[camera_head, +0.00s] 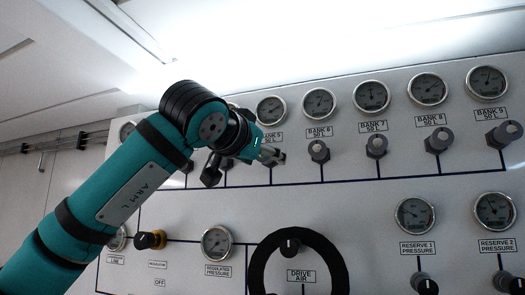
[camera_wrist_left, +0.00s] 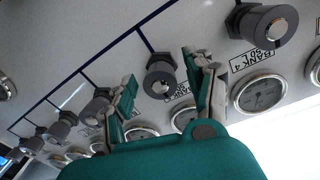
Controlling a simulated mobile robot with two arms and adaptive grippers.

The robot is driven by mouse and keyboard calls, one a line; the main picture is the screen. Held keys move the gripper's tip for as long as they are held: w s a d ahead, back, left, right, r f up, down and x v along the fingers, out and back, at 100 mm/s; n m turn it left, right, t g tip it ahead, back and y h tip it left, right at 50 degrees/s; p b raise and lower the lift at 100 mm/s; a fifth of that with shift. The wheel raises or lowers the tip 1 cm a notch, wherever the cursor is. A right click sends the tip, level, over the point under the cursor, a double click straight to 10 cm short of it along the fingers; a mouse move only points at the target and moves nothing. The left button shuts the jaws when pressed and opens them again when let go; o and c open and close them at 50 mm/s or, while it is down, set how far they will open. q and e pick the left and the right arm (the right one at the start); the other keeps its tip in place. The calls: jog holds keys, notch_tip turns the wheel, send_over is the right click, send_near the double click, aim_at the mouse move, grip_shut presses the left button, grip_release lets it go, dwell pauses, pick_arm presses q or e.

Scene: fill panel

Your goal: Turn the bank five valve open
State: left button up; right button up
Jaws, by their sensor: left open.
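The bank five valve (camera_wrist_left: 159,80) is a dark grey knob with a lighter round end face, on the panel beside its upside-down, partly covered label. My left gripper (camera_head: 274,156) is open in front of the panel at that valve. In the left wrist view its two fingers (camera_wrist_left: 159,68) stand apart, with the knob seen between them. I cannot tell whether either finger touches the knob. My right gripper is not in view.
The bank six valve (camera_head: 319,151), bank seven valve (camera_head: 376,146) and bank eight valve (camera_head: 439,140) stick out to the right. The bank four valve (camera_wrist_left: 262,25) is close by. Below are a black DRIVE AIR ring (camera_head: 335,262) and a regulated pressure gauge (camera_head: 216,243).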

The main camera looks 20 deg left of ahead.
pick_arm(q)
jog(key=shift+s, duration=0.1)
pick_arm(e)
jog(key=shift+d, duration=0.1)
pick_arm(q)
jog(key=shift+c, duration=1.3)
jog(key=c, duration=0.4)
grip_shut()
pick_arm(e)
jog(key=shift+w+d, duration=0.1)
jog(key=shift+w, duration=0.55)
pick_arm(q)
jog(key=shift+n, duration=0.3)
